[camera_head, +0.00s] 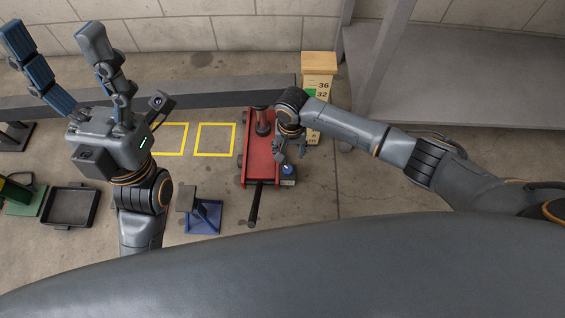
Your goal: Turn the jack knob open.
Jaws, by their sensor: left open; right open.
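The red floor jack (259,165) stands on the concrete floor near the middle, with its black handle (254,208) pointing toward me. A small blue knob-like part (288,169) sits on a grey block at the jack's right side. I cannot tell for sure that it is the jack knob. My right gripper (290,155) points down just above this blue part, with its fingers open. Whether it touches the part cannot be told. My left gripper (56,38) is raised at the upper left, fingers wide apart and empty, away from the jack.
A wooden-topped box (319,64) with number labels stands behind the jack. A grey beam (200,90) runs across the floor behind it. Yellow squares (216,124) mark the floor at left. A blue stand (204,218) and a black tray (70,207) lie nearer me.

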